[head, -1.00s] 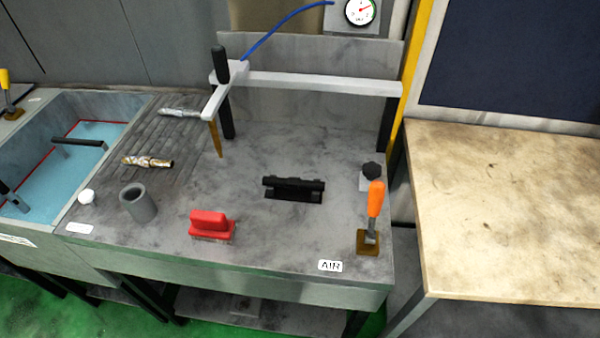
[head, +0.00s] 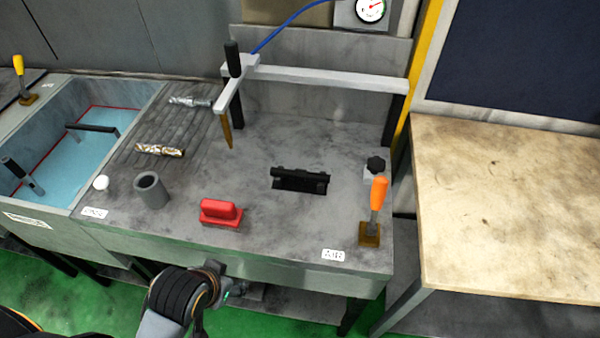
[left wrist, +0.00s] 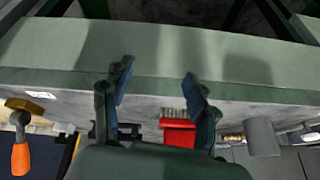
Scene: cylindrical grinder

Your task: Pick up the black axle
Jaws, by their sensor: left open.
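A long black piece (head: 300,180), which I take for the black axle, lies on the grey bench in the head view. I cannot tell whether it is one part or an axle on a black holder. My left arm is low in front of the bench's front edge in the head view, well short of the black piece. In the left wrist view my left gripper (left wrist: 158,80) is open and empty, its fingers apart. A dark part of the black piece (left wrist: 130,132) shows beyond, partly hidden by a finger. My right gripper is not in view.
A red block (head: 221,213) stands front of centre on the bench. An orange-handled tool (head: 377,205) is at the right front. A grey cup (head: 151,190) and a drill bit (head: 160,150) are left. A white arm (head: 320,78) spans the back. Bench around the black piece is clear.

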